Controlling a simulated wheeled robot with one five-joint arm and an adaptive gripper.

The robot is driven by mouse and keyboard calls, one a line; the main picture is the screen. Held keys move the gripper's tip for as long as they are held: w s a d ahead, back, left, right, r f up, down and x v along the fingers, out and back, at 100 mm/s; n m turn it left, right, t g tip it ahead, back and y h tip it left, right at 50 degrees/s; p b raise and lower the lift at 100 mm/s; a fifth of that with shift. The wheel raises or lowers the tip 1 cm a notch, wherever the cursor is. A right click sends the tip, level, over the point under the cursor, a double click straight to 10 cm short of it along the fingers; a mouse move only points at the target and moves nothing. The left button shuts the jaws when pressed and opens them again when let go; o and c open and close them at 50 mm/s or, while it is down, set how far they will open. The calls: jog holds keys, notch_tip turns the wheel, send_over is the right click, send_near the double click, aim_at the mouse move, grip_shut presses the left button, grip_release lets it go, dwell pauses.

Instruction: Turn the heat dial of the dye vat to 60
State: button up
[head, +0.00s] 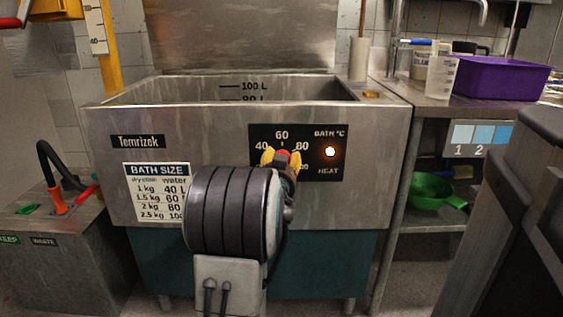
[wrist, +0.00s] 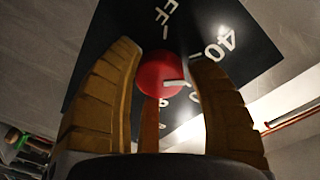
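The dye vat (head: 160,122) is a steel tub with a black heat panel (head: 314,180) on its front. The red heat dial (wrist: 158,76) also shows in the head view (head: 283,153). The dial's white pointer points right in the wrist view, past the 40 mark (wrist: 220,45), toward the right finger, which hides the numbers there. The 60 mark (head: 282,135) shows above the dial in the head view.
A lit lamp (head: 330,152) is on the panel, right of the dial. A bath size chart (head: 157,190) is on the vat's front. A grey bin unit (head: 60,260) stands at left. A shelf holding a green pan (head: 430,190) and a purple tub (head: 500,78) are at right.

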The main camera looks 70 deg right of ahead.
jog(key=c, duration=0.8)
jog(key=m, duration=0.5)
jog(key=shift+w+r+m+y, duration=0.1)
jog(key=shift+m+y, duration=0.2)
jog(key=o, duration=1.2)
jog(key=shift+a, duration=0.15)
jog(key=v, duration=1.1)
jog(key=shift+a, duration=0.35)
